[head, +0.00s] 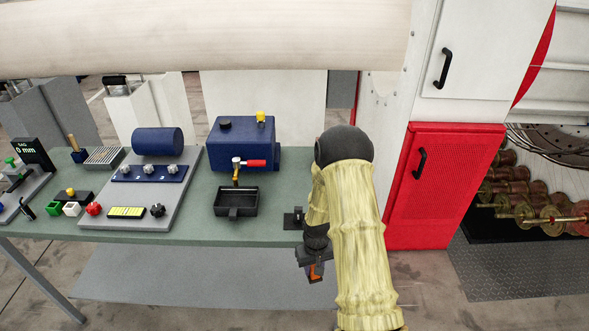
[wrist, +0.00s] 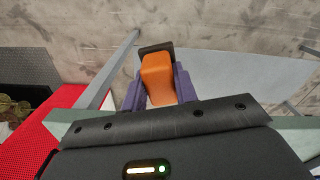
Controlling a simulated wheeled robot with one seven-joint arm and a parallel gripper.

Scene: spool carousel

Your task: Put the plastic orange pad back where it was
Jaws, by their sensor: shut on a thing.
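The orange pad (wrist: 157,78) is a small orange block with a dark end piece, seen between the purple fingers of my gripper (wrist: 158,92) in the wrist view. The fingers are shut on it. In the head view my gripper (head: 316,268) hangs in front of the green bench's front right edge, and a bit of the orange pad (head: 315,271) shows at its tip. The pad is held in the air, clear of the bench top. My arm hides part of the bench's right end.
The green bench (head: 275,214) carries a blue tank (head: 243,144) with a red-handled tap, a black tray (head: 236,202), and a grey control panel (head: 165,185). A small dark bracket (head: 293,219) sits at the bench's front right. A red and white cabinet (head: 440,185) stands on the right.

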